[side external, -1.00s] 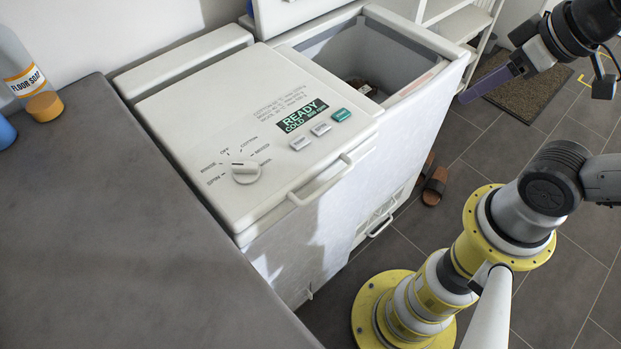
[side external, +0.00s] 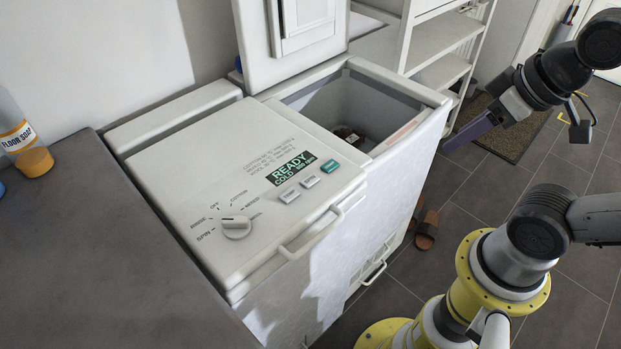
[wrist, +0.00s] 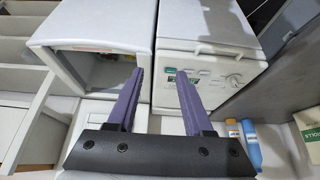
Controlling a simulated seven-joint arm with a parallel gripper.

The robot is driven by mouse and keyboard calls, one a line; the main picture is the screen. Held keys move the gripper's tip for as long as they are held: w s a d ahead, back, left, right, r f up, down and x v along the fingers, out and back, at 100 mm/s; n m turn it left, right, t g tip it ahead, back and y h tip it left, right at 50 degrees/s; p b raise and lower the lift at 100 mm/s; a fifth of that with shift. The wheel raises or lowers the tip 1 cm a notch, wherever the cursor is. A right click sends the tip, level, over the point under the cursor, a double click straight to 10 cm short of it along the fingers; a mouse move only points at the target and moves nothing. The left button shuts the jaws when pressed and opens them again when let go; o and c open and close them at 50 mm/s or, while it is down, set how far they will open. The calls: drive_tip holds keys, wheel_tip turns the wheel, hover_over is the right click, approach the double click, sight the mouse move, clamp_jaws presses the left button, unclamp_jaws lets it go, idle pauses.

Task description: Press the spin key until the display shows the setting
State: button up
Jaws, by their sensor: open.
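The display (side external: 290,168) is a dark panel on the white closed top of the front machine. It reads "READY COLD" with a small rpm figure that looks like 800. Three keys lie beside it: a pale key (side external: 289,196), a second pale key (side external: 310,181) and a teal key (side external: 330,166); their labels are too small to read surely. A white dial (side external: 236,227) sits nearer the left. My gripper (wrist: 160,72) is open and empty, its purple fingers apart. In the side view my gripper (side external: 470,130) hangs right of the machines, away from the keys.
An open tub (side external: 352,110) with a raised lid (side external: 295,35) stands behind the panel, with something dark inside. A handle (side external: 312,235) juts from the front edge. A grey counter (side external: 80,260) with a floor soap bottle (side external: 18,135) is at left; shelves (side external: 440,45) stand behind.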

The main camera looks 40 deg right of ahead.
clamp_jaws()
idle(1.7)
